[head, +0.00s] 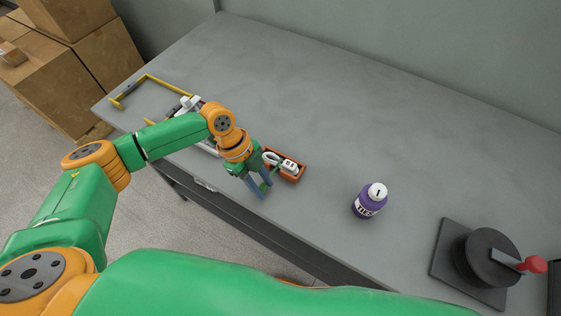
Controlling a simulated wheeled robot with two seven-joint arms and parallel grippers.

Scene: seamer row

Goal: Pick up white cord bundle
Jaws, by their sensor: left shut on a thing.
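A white cord bundle (289,166) lies in a small terracotta-coloured tray (299,176) near the front edge of the table. Its pale loop shows at the tray's left end, partly hidden by my left gripper. My left gripper (261,188) points down just left of the tray, with its blue-grey fingers in front of it. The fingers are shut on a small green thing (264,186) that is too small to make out. The cord bundle appears to be apart from the fingertips. My right gripper is not in view.
A purple bottle (368,202) with a white cap stands right of the tray. A black round device (487,258) with a red knob sits on a dark plate at the far right. A yellow-handled frame (150,80) is behind my left arm. The grey table's (350,110) back is clear.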

